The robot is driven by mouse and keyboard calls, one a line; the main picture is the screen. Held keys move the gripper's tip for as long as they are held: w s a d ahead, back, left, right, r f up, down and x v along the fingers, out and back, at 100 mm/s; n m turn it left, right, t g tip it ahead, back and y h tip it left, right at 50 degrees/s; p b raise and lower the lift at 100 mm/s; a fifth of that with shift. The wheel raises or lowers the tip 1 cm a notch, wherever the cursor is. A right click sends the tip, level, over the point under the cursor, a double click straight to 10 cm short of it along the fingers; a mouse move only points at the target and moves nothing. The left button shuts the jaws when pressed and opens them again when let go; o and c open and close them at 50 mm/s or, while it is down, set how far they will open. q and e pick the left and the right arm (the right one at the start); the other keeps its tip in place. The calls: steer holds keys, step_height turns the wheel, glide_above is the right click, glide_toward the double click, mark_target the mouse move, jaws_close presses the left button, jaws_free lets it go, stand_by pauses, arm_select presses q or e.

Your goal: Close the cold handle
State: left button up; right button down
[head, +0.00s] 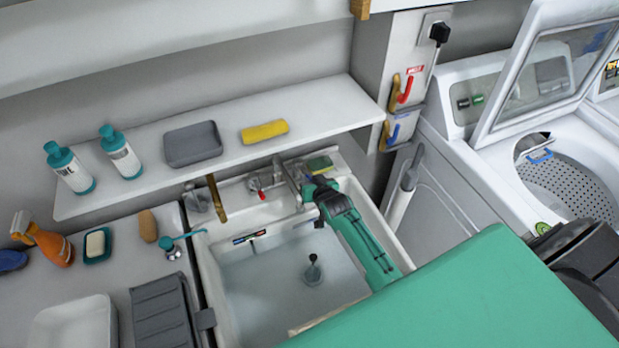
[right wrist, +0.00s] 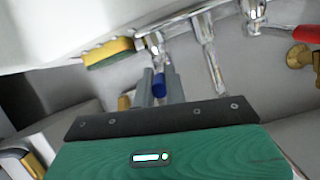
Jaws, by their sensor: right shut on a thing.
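The cold handle is a small blue knob (right wrist: 159,85) on the chrome tap. In the right wrist view it sits between the two fingers of my right gripper (right wrist: 160,92), which is shut on it. In the head view my right gripper (head: 310,190) is at the tap on the sink's back edge and hides the blue handle. The chrome spout (right wrist: 208,50) is beside the gripper in the right wrist view. The red handle (head: 261,190) is to the left of the gripper in the head view. My left gripper is not in view.
The sink (head: 223,300) lies below the gripper. A yellow-green sponge (head: 320,165) is close behind it. A shelf (head: 340,98) overhangs the back with bottles, a grey tray and a yellow cloth. Red (head: 405,88) and blue (head: 394,134) levers are on the wall. A washing machine (head: 480,180) stands right.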

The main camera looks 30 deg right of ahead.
steer(key=shift+w+r, duration=0.1)
steer(key=shift+r, duration=0.1)
steer(key=c, duration=1.5)
jaws_free()
steer(key=shift+o, duration=0.2)
steer(key=shift+f, duration=0.1)
steer(key=b+v, duration=0.2)
steer(key=v, duration=1.2)
steer(key=shift+a, duration=0.1)
